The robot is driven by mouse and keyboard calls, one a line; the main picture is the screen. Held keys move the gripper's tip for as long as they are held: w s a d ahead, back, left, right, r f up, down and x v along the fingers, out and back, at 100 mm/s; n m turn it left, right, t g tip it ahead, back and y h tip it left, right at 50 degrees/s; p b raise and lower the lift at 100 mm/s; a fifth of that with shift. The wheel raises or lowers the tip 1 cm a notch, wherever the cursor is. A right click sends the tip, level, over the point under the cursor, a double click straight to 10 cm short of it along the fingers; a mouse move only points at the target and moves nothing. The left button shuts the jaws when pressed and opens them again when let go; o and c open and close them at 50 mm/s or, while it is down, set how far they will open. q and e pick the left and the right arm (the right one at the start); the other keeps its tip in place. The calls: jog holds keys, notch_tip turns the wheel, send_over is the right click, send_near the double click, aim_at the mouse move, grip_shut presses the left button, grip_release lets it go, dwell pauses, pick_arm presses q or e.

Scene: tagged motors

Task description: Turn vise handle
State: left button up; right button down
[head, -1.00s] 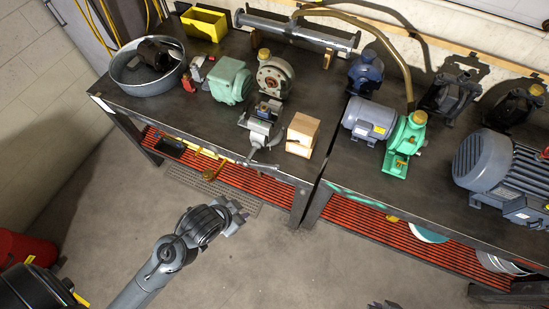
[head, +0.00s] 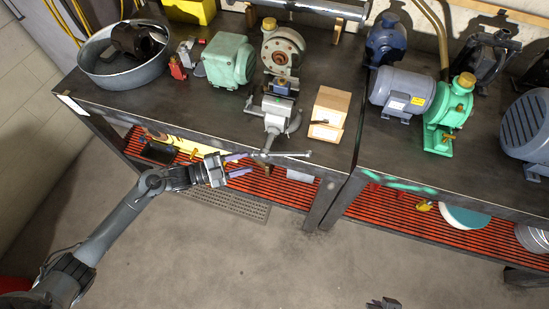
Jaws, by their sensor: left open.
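The grey vise (head: 277,113) is fixed at the front edge of the dark workbench. Its handle (head: 290,154) is a thin bar that sticks out over the edge, lying roughly level across the picture. My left gripper (head: 241,164) is open, its purple-tinted fingers pointing right toward the left end of the handle. The fingertips are close to the handle's end; I cannot tell whether they touch it. Only a small dark tip of my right gripper (head: 384,303) shows at the bottom edge, and its jaw state is unclear.
A wooden block (head: 329,113) stands right of the vise. A green motor (head: 229,61) and a flanged pump (head: 283,50) stand behind it. A grey motor (head: 402,91) and green pump (head: 449,112) are further right. A red slatted shelf (head: 275,187) lies below; the floor in front is clear.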

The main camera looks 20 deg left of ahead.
aim_at(274, 155)
pick_arm(q)
jog(key=x, duration=1)
jog(key=shift+w+d+r+p, duration=0.1)
jog(key=shift+w+r+p, duration=0.1)
jog(key=shift+p, duration=0.1)
jog(key=shift+f, duration=0.1)
jog(key=c, duration=0.7)
jog(key=shift+s+f, duration=0.1)
grip_shut()
